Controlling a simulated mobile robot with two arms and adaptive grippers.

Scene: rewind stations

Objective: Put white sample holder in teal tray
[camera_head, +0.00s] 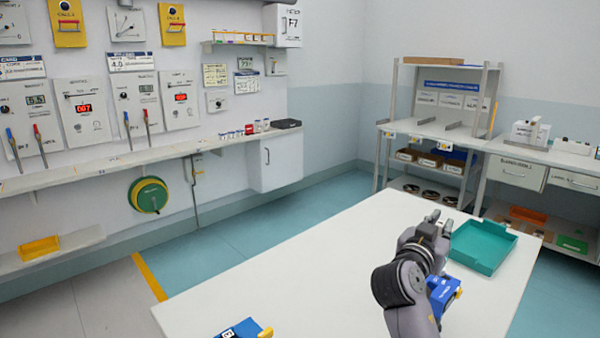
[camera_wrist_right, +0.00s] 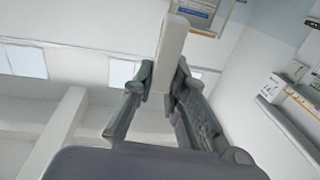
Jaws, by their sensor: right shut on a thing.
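The teal tray (camera_head: 484,248) lies on the white table at its right side and its visible floor looks empty. My right gripper (camera_head: 438,222) is just left of the tray and appears above the table. In the right wrist view my right gripper (camera_wrist_right: 163,80) is shut on a white bar-shaped piece, the white sample holder (camera_wrist_right: 172,48), which sticks out past the fingertips. In the head view the holder is hard to make out against the white table. My left gripper is not in view.
The white table (camera_head: 300,260) is mostly bare. A blue and yellow item (camera_head: 443,292) shows beside my right arm, and another (camera_head: 242,329) at the bottom edge. A shelf unit (camera_head: 435,130) and drawers (camera_head: 520,170) stand behind. A wall shelf (camera_head: 120,158) runs along the left.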

